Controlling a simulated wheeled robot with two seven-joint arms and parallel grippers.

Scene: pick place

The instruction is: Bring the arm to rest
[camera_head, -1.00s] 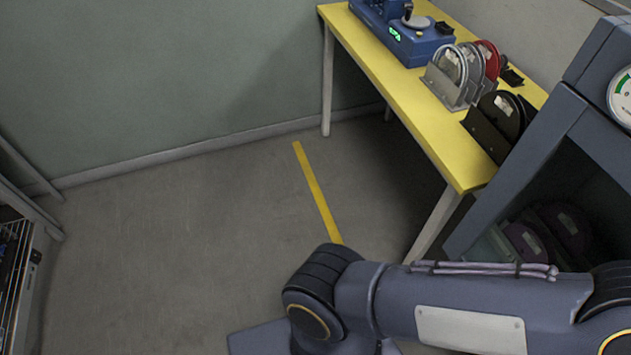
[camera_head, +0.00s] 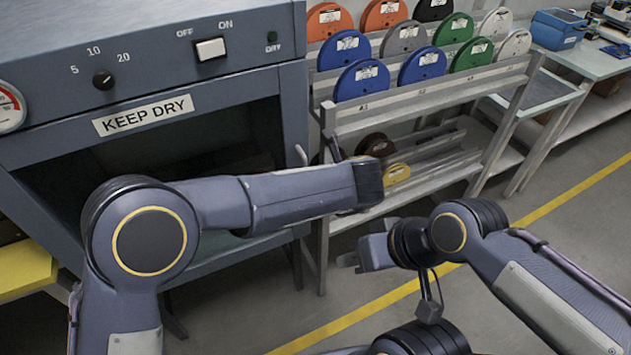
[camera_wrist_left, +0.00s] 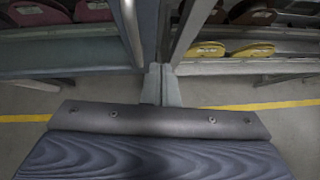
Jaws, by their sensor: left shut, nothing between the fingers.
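My left arm (camera_head: 270,195) comes in from the left in the head view and reaches across in front of the drying cabinet, its end near the spool rack. Its fingers do not show clearly there. In the left wrist view my left gripper (camera_wrist_left: 161,85) is shut and empty, its two grey fingers side by side. My right gripper (camera_head: 348,260) points left in the head view, below the end of the left arm, over the floor. It holds nothing that I can see, and its finger gap is too small to judge.
The drying cabinet (camera_head: 160,60), labelled KEEP DRY, stands open-fronted at left, close to my left arm. A grey rack (camera_head: 430,95) with several coloured spools stands beside it. A workbench (camera_head: 560,65) stands back right. The floor at right is clear.

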